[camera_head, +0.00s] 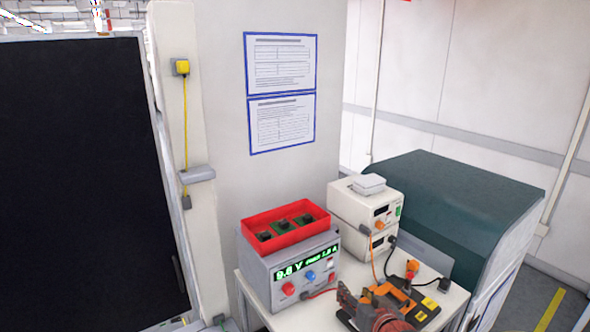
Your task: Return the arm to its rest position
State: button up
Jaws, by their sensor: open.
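In front of me a white bench (257,313) stands against a light grey pillar (222,110). On its left side is a grey power unit (262,283) with a lit green display and coloured knobs. A red tray (297,233) with several small dark and green parts in it rests on top of that unit.
Two stacked cream instruments (350,213) stand behind, with cables. An orange and black device (405,297) lies at the bench's front right. A dark green-topped cabinet (455,195) is at right. A large black panel (80,180) fills the left. Open floor (540,285) shows at far right.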

jog(key=s+d+r+g+h, duration=0.1)
jog(key=s+d+r+g, duration=0.15)
jog(key=s, duration=0.35)
jog(key=s+d+r+g+h, duration=0.1)
jog(key=s+d+r+h, duration=0.1)
jog(key=s+r, duration=0.3)
jog(key=s+a+g, duration=0.1)
jog(key=s+g, duration=0.3)
jog(key=s, duration=1.5)
jog(key=shift+s+a+y, duration=0.15)
jog(key=shift+a+y, duration=0.15)
jog(key=shift+y, duration=0.1)
